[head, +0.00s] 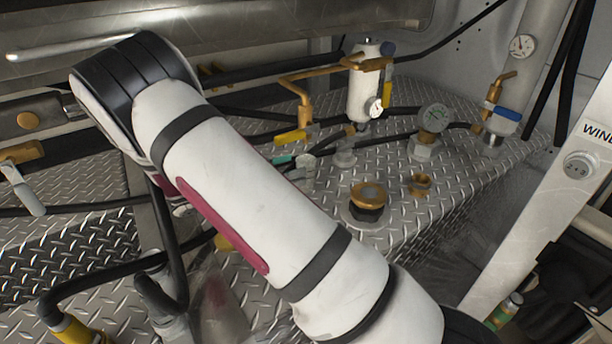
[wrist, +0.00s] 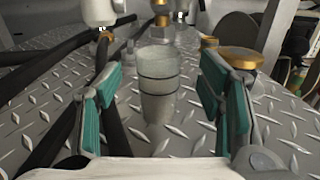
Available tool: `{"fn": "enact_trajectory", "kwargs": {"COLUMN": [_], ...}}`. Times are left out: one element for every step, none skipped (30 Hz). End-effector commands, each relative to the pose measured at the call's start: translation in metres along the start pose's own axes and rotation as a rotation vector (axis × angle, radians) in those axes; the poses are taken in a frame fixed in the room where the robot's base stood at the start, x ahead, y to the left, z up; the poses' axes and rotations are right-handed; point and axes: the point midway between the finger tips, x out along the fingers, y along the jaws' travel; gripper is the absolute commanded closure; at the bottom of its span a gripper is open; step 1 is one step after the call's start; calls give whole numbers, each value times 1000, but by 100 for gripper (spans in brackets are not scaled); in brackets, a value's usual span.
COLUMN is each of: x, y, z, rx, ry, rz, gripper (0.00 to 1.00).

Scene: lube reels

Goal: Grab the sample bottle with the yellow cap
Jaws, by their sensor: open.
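My gripper (wrist: 160,98) is open, its teal-padded fingers standing apart in the wrist view. A translucent grey, tapering container (wrist: 158,88) with two dark rings stands between and beyond the fingers, apart from both pads. No yellow cap shows on it, so I cannot tell whether it is the sample bottle. In the head view my own arm crosses the middle and hides most of the gripper. A small green-marked bottle (head: 503,312) is at the lower right edge there; its cap colour is unclear.
A brass-topped fitting (head: 368,195) stands on the diamond plate and also shows just right of the fingers in the wrist view (wrist: 241,58). Dark hoses (wrist: 45,75) run along the left.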

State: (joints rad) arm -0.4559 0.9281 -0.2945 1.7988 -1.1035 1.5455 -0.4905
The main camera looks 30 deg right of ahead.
Motion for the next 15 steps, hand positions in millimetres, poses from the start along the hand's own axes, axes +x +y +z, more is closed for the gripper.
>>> {"fn": "enact_trajectory", "kwargs": {"x": [6, 9, 15, 20, 24, 30, 34, 38, 43, 45, 46, 47, 47, 47, 47], "y": [0, 0, 0, 0, 1, 1, 1, 1, 1, 1, 1, 1, 2, 2, 2], "z": [0, 0, 0, 0, 0, 0, 0, 0, 0, 0, -1, -1, -1, -1, -1], "rx": [-1, -1, -1, -1, -1, -1, 0, 0, 0, -1, -1, -1, 0, 0, 0], "ry": [0, 0, 0, -1, -1, 0, 0, 0, -1, -1, 0, 0, 1, 1, 1], "rz": [-3, -4, -5, -5, -5, -5, -5, -4, -3, -2, -2, -1, -1, -1, -1], "gripper": [38, 38, 38, 38, 38, 38, 38, 38, 38, 38, 38, 38, 38, 38, 38]}}
